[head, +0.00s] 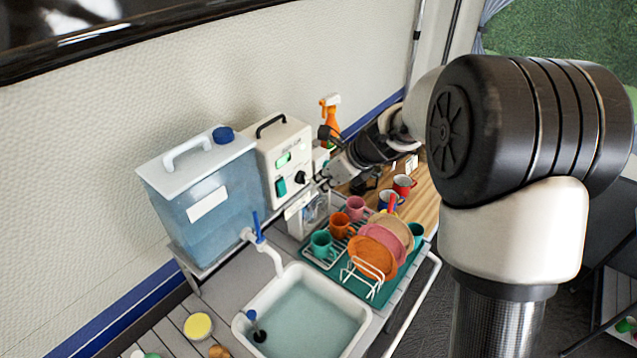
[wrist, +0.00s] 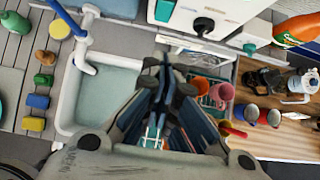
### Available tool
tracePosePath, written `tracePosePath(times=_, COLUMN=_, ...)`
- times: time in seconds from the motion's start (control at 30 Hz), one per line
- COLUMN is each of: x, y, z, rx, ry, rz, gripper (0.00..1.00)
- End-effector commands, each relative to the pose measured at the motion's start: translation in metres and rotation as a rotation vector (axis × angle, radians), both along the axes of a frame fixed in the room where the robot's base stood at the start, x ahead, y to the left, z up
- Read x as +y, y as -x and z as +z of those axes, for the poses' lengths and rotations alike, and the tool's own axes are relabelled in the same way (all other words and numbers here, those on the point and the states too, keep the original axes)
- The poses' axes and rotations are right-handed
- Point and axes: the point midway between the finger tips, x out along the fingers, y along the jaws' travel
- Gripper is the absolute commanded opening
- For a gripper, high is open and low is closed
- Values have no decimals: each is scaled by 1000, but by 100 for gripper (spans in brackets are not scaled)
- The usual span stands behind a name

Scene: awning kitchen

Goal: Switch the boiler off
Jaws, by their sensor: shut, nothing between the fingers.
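The boiler (head: 266,147) is a white box with a black top handle, standing beside the water tank. Its front has a small lit green display (head: 284,159), a green rocker switch (head: 281,187) and a black knob (head: 301,178). In the wrist view the boiler (wrist: 232,12) is at the top, with the green switch (wrist: 164,10) left of the black knob (wrist: 203,26). My gripper (head: 321,181) is shut and empty, in front of the boiler, to the right of the knob in the head view. In the wrist view my gripper (wrist: 167,72) points towards the boiler, apart from the switch.
A blue water tank (head: 213,221) with a tap (head: 264,244) stands left of the boiler. A sink (head: 302,310) and a dish rack (head: 345,283) with cups and plates lie below. An orange spray bottle (head: 330,122) stands behind my gripper.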

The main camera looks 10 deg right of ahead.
Motion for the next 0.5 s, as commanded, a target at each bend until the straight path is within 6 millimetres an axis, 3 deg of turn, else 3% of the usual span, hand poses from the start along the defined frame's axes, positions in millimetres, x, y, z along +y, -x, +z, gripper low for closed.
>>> tracePosePath(times=0.5, x=1, y=2, z=-12, rx=-6, ry=-2, rz=4, gripper=0)
